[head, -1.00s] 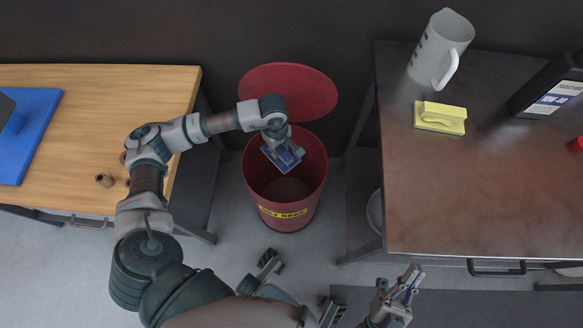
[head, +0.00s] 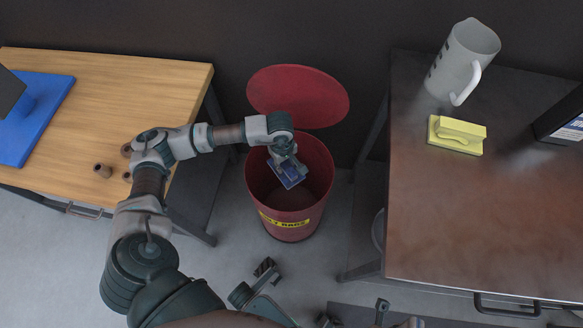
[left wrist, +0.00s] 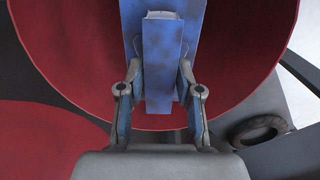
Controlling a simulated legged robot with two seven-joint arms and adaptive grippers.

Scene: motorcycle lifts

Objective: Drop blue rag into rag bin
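The red rag bin (head: 262,205) stands on the floor between two tables, with a yellow label on its front and its round lid (head: 297,92) raised behind it. My left gripper (head: 287,165) reaches down inside the bin's mouth. It is shut on the blue rag (head: 292,178), which hangs above the bin's floor. In the left wrist view, the folded rag (left wrist: 163,65) is between the two fingers, with the red bin wall around it. My right gripper (head: 398,314) shows only in part at the bottom edge, its fingers apart and empty.
A dark metal table (head: 480,215) at right holds a yellow sponge (head: 457,134), a grey pitcher (head: 463,60) and a black container (head: 562,115).

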